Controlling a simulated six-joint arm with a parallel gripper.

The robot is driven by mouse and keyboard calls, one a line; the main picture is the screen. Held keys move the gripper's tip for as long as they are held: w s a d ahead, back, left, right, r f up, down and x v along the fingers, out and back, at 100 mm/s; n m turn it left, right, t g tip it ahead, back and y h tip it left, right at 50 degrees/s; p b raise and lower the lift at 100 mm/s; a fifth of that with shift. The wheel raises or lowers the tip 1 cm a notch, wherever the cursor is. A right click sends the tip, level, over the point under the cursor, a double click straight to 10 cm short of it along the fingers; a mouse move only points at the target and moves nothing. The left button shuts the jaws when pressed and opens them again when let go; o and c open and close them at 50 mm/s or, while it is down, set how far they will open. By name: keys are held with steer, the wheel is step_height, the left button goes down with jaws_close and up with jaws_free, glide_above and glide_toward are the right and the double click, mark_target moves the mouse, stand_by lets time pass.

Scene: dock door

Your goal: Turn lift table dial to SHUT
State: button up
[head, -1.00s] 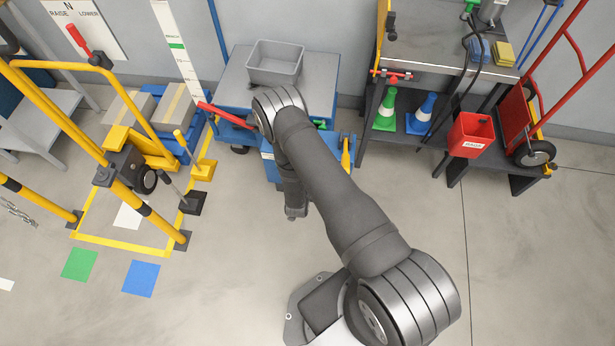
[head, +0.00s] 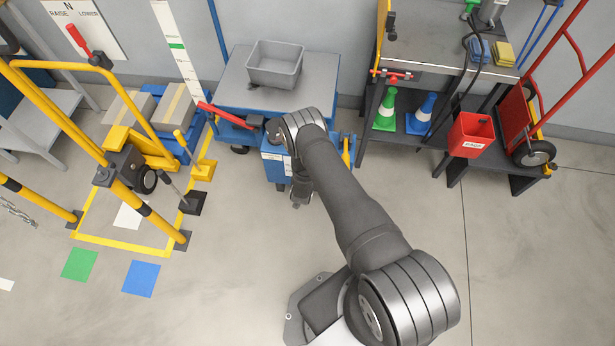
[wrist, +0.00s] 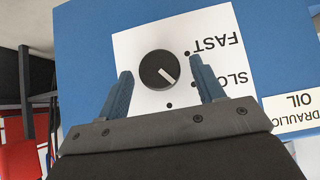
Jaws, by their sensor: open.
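The dial (wrist: 152,74) is a round black knob with a white pointer line, on a white plate (wrist: 130,45) on a blue face. The pointer slants to the lower right in the wrist view. FAST and a partly covered SLO... read upside down at the right; a dot shows below the knob. No SHUT label is visible; my gripper covers the plate's lower part. My gripper (wrist: 160,68) is open, its fingers on either side of the dial with gaps. In the head view, the blue lift table (head: 232,106) stands behind my arm, the dial hidden.
A HYDRAULIC OIL label (wrist: 297,108) sits right of the plate. A grey bin (head: 274,65) rests on the lift table, and a red lever (head: 222,115) sticks out left. Yellow rails (head: 95,150) stand left, a dark workbench (head: 440,60) right. The floor in front is open.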

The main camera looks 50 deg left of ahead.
steer(key=c, duration=0.9)
steer(key=shift+c, duration=0.2)
steer(key=shift+w, duration=0.1)
steer(key=shift+w+d+m+g+y, duration=0.1)
steer(key=shift+m+g+y, duration=0.4)
steer(key=shift+g+y, duration=0.15)
steer(key=shift+w+d+m+g+y, duration=0.1)
steer(key=shift+m+g+y, duration=0.45)
steer(key=shift+y, duration=0.1)
